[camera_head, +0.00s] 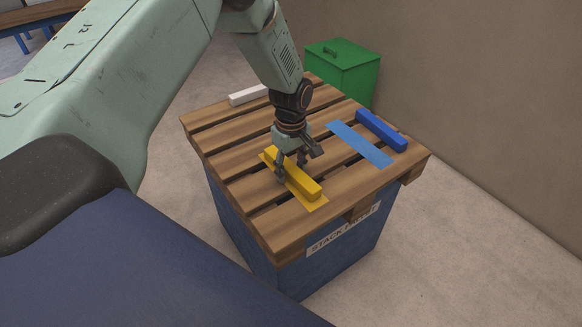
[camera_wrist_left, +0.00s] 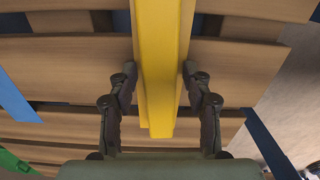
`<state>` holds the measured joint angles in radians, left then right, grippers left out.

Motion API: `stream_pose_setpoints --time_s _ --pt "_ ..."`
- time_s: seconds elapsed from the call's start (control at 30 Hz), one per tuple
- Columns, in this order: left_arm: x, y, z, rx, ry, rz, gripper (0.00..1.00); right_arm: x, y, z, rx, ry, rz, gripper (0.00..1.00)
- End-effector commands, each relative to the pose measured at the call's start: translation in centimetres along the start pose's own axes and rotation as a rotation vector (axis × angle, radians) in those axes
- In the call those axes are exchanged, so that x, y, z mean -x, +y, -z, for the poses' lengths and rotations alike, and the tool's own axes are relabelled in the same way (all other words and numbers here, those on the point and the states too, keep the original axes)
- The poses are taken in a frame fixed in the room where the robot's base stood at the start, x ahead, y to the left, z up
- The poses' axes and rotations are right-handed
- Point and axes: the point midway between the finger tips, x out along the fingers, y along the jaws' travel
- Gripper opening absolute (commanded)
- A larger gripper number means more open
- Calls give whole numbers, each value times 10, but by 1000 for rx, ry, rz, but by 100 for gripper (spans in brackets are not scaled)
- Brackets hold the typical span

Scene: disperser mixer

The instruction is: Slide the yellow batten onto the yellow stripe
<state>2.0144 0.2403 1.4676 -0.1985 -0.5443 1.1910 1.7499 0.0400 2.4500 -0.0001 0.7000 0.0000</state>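The yellow batten (camera_head: 306,185) lies on the pallet top, over the yellow stripe (camera_head: 317,204). The stripe shows past the batten's near end and along its left edge; the rest is hidden under the batten. My left gripper (camera_head: 291,166) points down over the batten's far half, one finger on each side. In the left wrist view the batten (camera_wrist_left: 160,60) runs between the two fingertips (camera_wrist_left: 159,78), which sit against its sides or very nearly so. My right gripper is in neither view.
On the wooden pallet (camera_head: 225,139), a blue batten (camera_head: 382,130) lies right of a lighter blue stripe (camera_head: 360,144), apart from it. A white batten (camera_head: 248,95) lies at the far left edge. A green bin (camera_head: 342,72) stands behind, near the wall.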

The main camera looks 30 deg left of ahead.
Motion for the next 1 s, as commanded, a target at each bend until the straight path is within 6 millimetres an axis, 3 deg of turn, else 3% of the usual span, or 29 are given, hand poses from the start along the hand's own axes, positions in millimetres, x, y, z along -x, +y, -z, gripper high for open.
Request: stream_pose_setpoints --time_s 0.33,0.47,1.0 --pt "1 0 0 0 0 0 58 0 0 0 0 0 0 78" --pt "10 1 0 1 0 -2 58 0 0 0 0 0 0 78" --pt "107 1 0 1 0 -2 58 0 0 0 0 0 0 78"
